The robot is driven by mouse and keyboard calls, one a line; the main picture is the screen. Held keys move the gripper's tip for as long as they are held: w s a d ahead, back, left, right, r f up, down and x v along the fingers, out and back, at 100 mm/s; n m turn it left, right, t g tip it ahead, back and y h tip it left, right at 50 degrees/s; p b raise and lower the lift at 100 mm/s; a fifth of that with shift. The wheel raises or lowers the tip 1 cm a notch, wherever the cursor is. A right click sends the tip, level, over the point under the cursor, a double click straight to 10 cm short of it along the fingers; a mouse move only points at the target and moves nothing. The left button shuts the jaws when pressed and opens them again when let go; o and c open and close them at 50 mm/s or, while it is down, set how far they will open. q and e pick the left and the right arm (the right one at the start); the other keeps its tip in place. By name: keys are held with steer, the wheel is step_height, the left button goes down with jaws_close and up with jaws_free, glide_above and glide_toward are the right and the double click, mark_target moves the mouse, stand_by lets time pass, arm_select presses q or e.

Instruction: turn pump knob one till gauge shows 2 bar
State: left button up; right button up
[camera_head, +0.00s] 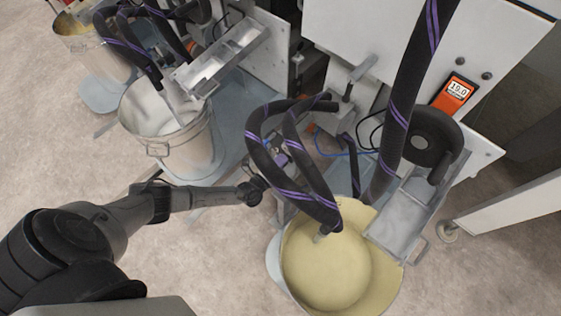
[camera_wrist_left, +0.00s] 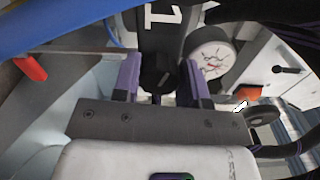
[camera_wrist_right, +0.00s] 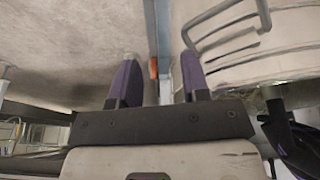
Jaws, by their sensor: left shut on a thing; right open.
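The black pump knob (camera_wrist_left: 158,72) sits under a panel marked with a white "1" in the left wrist view. My left gripper (camera_wrist_left: 162,80) is shut on this knob, with one purple finger on each side. The round white pressure gauge (camera_wrist_left: 212,58) is just right of the knob. It has a red needle, but its numbers are too small to read. In the head view my left gripper (camera_head: 281,158) reaches in among the black hoses, which hide the knob and gauge. My right gripper (camera_wrist_right: 160,82) is open and empty in the right wrist view.
A bucket of cream-coloured liquid (camera_head: 325,265) stands below the hoses (camera_head: 290,190). A metal bucket (camera_head: 160,140) stands further left. An orange display (camera_head: 455,93) reads 19.0. A metal tray (camera_head: 405,215) is at the right. A bucket with a handle (camera_wrist_right: 240,45) is near my right gripper.

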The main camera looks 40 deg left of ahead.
arm_select(q)
steer(key=n, duration=0.3)
steer(key=shift+n, duration=0.4)
steer(key=n, duration=0.3)
steer(key=shift+f+n, duration=0.1)
steer(key=shift+n, duration=0.2)
steer(key=shift+d+n, duration=0.1)
steer(key=shift+n, duration=2.5)
steer(key=o, duration=0.9)
